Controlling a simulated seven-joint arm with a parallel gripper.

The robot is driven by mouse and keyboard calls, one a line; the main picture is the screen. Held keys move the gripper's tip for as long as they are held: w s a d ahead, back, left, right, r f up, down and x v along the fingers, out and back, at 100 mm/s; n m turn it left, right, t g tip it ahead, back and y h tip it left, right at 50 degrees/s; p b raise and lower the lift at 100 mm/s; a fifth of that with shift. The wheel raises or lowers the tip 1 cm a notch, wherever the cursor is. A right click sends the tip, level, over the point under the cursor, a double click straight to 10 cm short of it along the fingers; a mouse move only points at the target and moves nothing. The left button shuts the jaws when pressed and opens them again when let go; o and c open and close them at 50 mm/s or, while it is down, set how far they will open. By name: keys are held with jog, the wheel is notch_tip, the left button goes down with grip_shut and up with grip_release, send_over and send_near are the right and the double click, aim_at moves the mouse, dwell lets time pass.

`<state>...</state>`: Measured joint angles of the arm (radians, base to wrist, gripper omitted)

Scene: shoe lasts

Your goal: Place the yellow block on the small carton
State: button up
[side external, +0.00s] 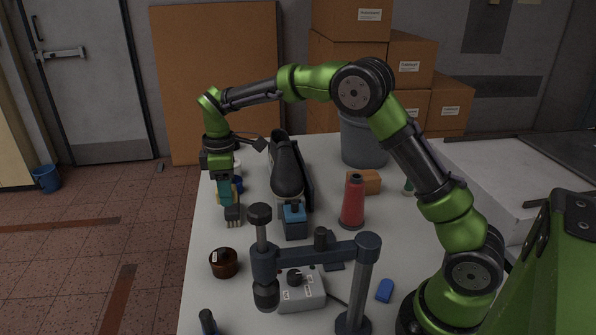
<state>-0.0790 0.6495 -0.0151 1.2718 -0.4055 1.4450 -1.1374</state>
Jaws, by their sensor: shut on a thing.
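My gripper (222,187) points down over the left part of the table. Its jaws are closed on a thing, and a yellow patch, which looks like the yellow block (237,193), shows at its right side. Most of the block is hidden behind the jaws and a teal part in front. The small carton (365,182) is an orange-brown box lying to the right, behind a red cone-shaped spool. It is well apart from my gripper, and its top looks bare.
A black shoe (288,172) stands between my gripper and the carton, with a blue-topped dark bottle (295,218) before it. The red spool (353,202) partly hides the carton. A brush (233,217), brown pot (224,262), grey bin (364,140) and dark stand (318,258) are nearby.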

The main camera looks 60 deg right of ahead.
notch_tip(320, 180, up, 4)
jog(key=shift+f, duration=0.25)
jog(key=s+d+m, duration=0.2)
jog(key=s+d, duration=0.4)
jog(key=d, duration=0.2)
jog(key=s+d+m, duration=0.2)
jog(key=s+d, duration=0.4)
jog(key=d, duration=0.3)
jog(key=s+d+m, duration=0.2)
jog(key=s+d, duration=0.5)
jog(key=d, duration=0.1)
jog(key=shift+d+r+m, duration=0.2)
jog(key=shift+m, duration=0.2)
jog(key=s+d+m, duration=0.2)
jog(key=s+d, duration=0.1)
jog(key=s, duration=0.5)
send_over(364, 175)
notch_tip(364, 175, down, 7)
jog(key=shift+f, duration=1.95)
jog(key=shift+f, duration=0.1)
